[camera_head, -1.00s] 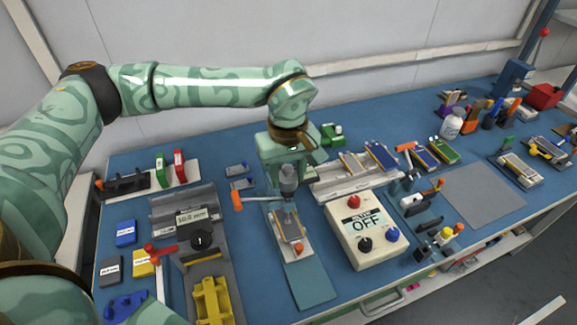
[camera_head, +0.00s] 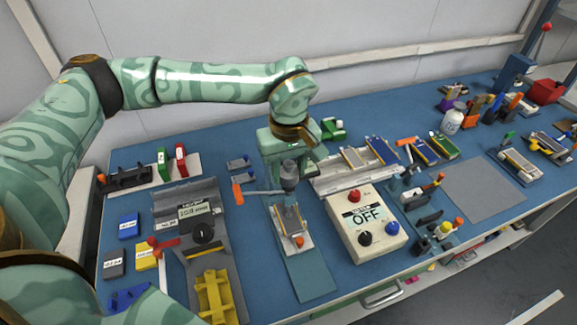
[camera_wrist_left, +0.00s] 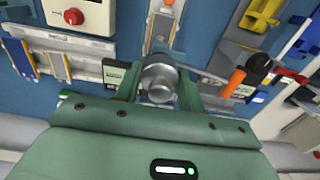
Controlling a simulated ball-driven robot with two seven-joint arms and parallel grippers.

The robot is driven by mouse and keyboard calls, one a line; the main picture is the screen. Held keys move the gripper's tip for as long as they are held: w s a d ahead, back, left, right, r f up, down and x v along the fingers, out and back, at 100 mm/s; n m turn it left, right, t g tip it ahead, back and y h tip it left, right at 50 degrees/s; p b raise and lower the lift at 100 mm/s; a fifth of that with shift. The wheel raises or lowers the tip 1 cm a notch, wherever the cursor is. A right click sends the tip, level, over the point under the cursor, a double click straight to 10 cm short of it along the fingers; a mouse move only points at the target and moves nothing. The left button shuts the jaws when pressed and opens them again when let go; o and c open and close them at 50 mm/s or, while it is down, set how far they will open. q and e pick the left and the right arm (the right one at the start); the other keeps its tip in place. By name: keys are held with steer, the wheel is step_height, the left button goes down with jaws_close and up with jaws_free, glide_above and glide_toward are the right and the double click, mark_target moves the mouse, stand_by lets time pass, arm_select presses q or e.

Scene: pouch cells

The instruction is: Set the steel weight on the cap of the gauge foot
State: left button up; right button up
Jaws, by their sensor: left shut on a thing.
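My left gripper (camera_head: 288,172) points down over the middle of the bench and is shut on the steel weight (camera_head: 289,181), a short grey cylinder. The weight also shows between the fingers in the left wrist view (camera_wrist_left: 159,82). It stands over the gauge stand, whose base plate (camera_head: 299,241) carries a flat pouch cell (camera_head: 292,222). The gauge foot and its cap are mostly hidden below the weight, so I cannot tell whether the weight touches the cap. A lever with an orange tip (camera_head: 238,193) sticks out to the left. My right gripper is not in view.
A white control box (camera_head: 366,226) reading OFF stands close on the right. A grey fixture with a dial (camera_head: 203,233) and yellow block (camera_head: 214,296) stands on the left. A cell rack (camera_head: 340,176) lies behind right. A grey mat (camera_head: 470,195) farther right is bare.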

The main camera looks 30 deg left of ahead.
mark_target(289, 162)
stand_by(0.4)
arm_select(q)
steer(key=shift+p, duration=0.35)
steer(key=shift+f, duration=0.7)
steer(key=o, duration=1.4)
steer(key=shift+c, duration=0.2)
step_height(289, 162, up, 16)
steer(key=p, duration=0.2)
steer(key=shift+r+p, duration=0.15)
steer(key=shift+p, duration=0.15)
